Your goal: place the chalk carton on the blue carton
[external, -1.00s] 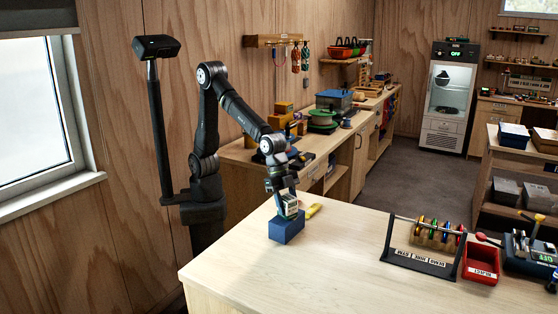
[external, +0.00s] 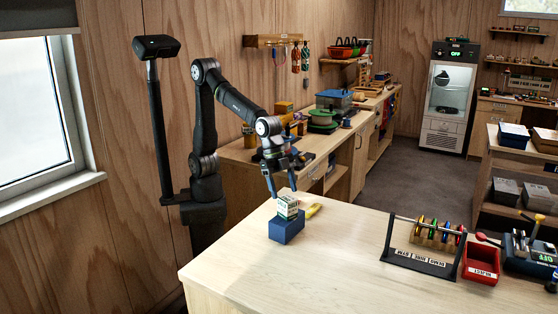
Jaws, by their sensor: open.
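The blue carton (external: 287,230) stands on the light wooden table (external: 350,265) near its far left part. The chalk carton (external: 288,208), small and white with green bands, sits on top of the blue carton. My gripper (external: 281,190) is open and empty just above the chalk carton. Its fingers point down and look clear of the carton.
A black rack (external: 425,245) with colored gear on a bar stands at the right, beside a red reject bin (external: 481,264). The middle and front of the table are clear.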

